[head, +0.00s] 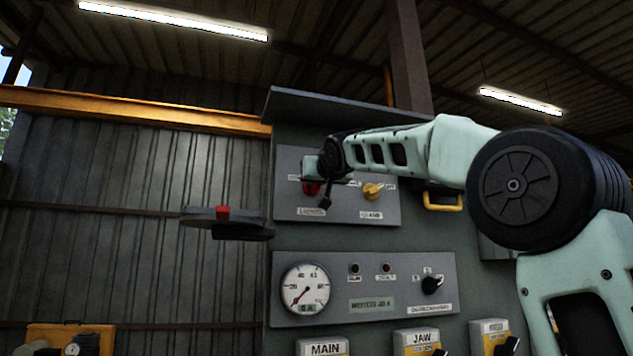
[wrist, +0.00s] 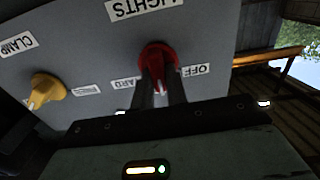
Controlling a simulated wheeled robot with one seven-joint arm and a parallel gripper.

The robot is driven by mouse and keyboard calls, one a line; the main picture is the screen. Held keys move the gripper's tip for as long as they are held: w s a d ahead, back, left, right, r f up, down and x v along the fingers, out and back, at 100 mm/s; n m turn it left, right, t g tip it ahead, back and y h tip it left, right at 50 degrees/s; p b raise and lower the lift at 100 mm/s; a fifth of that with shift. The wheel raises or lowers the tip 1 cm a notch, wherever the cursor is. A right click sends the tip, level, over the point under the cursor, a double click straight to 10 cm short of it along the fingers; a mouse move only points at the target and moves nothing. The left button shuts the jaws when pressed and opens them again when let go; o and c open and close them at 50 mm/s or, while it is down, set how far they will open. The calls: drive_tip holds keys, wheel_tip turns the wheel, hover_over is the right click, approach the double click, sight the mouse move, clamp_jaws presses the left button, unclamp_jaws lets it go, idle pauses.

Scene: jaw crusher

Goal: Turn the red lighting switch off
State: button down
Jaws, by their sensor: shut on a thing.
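My gripper (wrist: 160,88) is shut on the knob, one finger on each side. The exact knob angle is hard to tell. In the head view the red switch (head: 311,189) shows partly behind my gripper (head: 318,187).
A yellow clamp knob (head: 373,191) sits right of the switch on the same panel. Below are a gauge (head: 305,288) and a black selector (head: 432,286). A grey piece with a red block (head: 222,212) juts out left. Ceiling tubes (head: 175,18) glow.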

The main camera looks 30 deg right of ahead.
drive_tip(key=n, duration=0.4)
drive_tip(key=n+p, duration=0.1)
drive_tip(key=n, duration=0.2)
drive_tip(key=n+p, duration=0.1)
drive_tip(key=n, duration=0.3)
drive_tip(key=shift+w+a+f+n, duration=0.1)
drive_tip(key=shift+a+f+n, duration=0.2)
drive_tip(key=shift+a, duration=0.1)
idle(0.3)
drive_tip(key=c, duration=1.4)
unclamp_jaws()
drive_tip(key=b+v, duration=0.6)
drive_tip(key=v, duration=1.1)
drive_tip(key=shift+r, duration=0.1)
